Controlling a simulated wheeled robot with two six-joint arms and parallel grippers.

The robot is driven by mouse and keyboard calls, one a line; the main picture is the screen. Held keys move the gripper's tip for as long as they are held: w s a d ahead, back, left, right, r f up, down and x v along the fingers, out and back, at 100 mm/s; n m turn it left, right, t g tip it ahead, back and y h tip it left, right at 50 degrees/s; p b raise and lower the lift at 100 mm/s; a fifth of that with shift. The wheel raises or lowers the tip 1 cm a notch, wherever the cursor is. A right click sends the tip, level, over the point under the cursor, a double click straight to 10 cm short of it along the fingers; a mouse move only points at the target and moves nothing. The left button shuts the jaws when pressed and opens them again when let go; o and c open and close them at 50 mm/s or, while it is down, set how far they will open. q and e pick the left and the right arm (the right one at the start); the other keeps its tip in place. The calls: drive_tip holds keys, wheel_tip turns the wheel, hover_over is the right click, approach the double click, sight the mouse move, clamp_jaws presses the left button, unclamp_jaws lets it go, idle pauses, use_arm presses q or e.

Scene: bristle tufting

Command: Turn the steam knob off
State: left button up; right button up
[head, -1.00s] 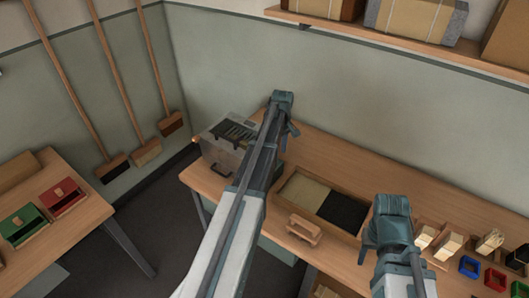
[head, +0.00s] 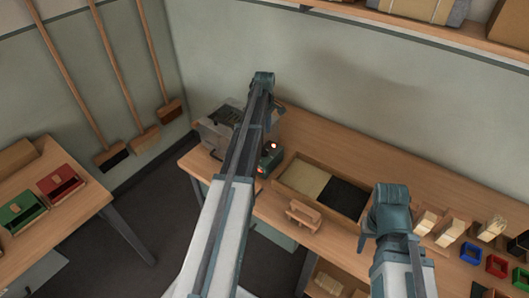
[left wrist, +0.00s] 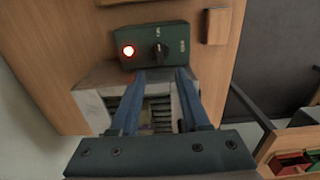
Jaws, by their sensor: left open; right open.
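The steam control is a dark green box (left wrist: 155,45) with a black knob (left wrist: 159,51) and a glowing red lamp (left wrist: 128,51). The knob's grip looks roughly upright, with small unreadable labels above it and to its right. The box also shows in the head view (head: 270,160), just right of my left arm. My left gripper (left wrist: 161,73) is open and empty; its two fingertips show at the box's lower edge, to either side of the knob's line, apart from the knob. My right gripper (head: 366,240) is open, far from the box, over the bench's front right.
A grey steamer case (head: 215,133) stands at the bench's left end, partly behind my left arm. A divided tray (head: 285,199) holds pale and black bristles. A wooden handle block (head: 303,216) lies in front. Brush blocks (head: 452,232) and coloured bins (head: 471,254) are at right.

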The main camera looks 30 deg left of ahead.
sight(264, 148)
use_arm(q)
wheel_tip(264, 148, down, 10)
drive_tip(key=b, duration=0.8)
drive_tip(key=shift+r, duration=0.25)
clamp_jaws()
